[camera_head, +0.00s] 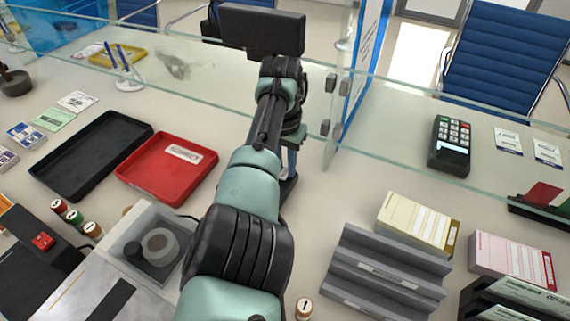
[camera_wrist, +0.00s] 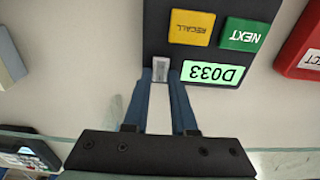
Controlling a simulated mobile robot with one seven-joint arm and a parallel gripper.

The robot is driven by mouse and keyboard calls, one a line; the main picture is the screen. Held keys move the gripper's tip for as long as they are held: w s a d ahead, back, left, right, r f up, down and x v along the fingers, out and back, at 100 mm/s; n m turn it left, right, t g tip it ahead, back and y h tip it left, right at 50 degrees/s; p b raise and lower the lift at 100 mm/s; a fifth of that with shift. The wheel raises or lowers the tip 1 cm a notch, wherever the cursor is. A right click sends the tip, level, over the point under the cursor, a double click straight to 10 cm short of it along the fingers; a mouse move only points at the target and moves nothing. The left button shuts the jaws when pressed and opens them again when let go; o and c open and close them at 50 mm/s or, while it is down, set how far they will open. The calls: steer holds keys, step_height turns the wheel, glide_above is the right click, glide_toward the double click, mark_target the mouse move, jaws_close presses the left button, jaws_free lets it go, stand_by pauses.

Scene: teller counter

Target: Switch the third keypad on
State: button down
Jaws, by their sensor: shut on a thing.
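In the wrist view a dark keypad (camera_wrist: 212,62) has a yellow RECALL button (camera_wrist: 191,27), a green NEXT button (camera_wrist: 244,34) and a lit green display (camera_wrist: 213,73) reading D033, all upside down. A small grey switch (camera_wrist: 160,66) sits at its edge beside the display. My gripper (camera_wrist: 161,76) has its two blue fingers at this switch, closed on it. In the head view my arm hides most of the keypad and the gripper. Whether the switch is on or off cannot be told.
A red tray (camera_head: 145,168) and a black tray (camera_head: 80,158) lie to the left. A glass screen (camera_head: 220,93) stands close behind the gripper. A card terminal (camera_head: 450,146) stands beyond the glass at right. A grey rack (camera_head: 365,283) stands at front right.

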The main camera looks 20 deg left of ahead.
mark_target(283, 174)
steer(key=c, duration=0.7)
jaws_free()
steer(key=r, duration=0.4)
steer(key=r+p, duration=0.1)
steer(key=r, duration=0.3)
steer(key=r+p, duration=0.1)
steer(key=r, duration=0.4)
steer(key=shift+s+a, duration=0.1)
steer(key=shift+s, duration=0.25)
steer(key=shift+s+f, duration=0.1)
